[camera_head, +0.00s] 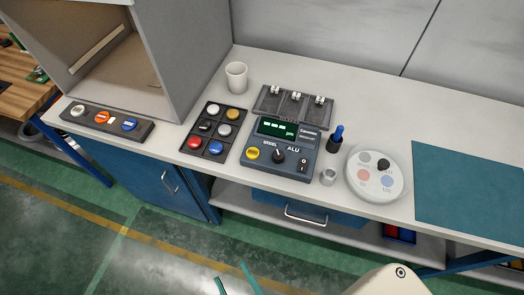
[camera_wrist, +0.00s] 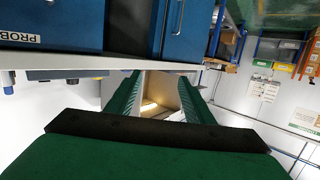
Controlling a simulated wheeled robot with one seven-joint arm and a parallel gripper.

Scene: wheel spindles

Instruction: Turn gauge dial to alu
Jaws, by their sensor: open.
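The gauge unit (camera_head: 281,147) is a dark box on the bench with a lit green display. Its gauge dial (camera_head: 278,155) is a small black knob on the front panel, between the printed words STEEL and ALU. The dial's pointer is too small to read with certainty. My gripper (camera_head: 236,280) shows at the bottom edge of the head view as two green fingers, in front of the bench and well apart from the dial. In the wrist view my gripper (camera_wrist: 161,97) is open with nothing between its fingers. The dial does not show there.
A yellow button (camera_head: 252,153) and a rocker switch (camera_head: 303,166) flank the dial. A button panel (camera_head: 210,129) stands left, a small metal cup (camera_head: 328,176) and round white tray (camera_head: 375,195) right. A fixture (camera_head: 293,103) is behind. Drawer handles jut below the bench edge.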

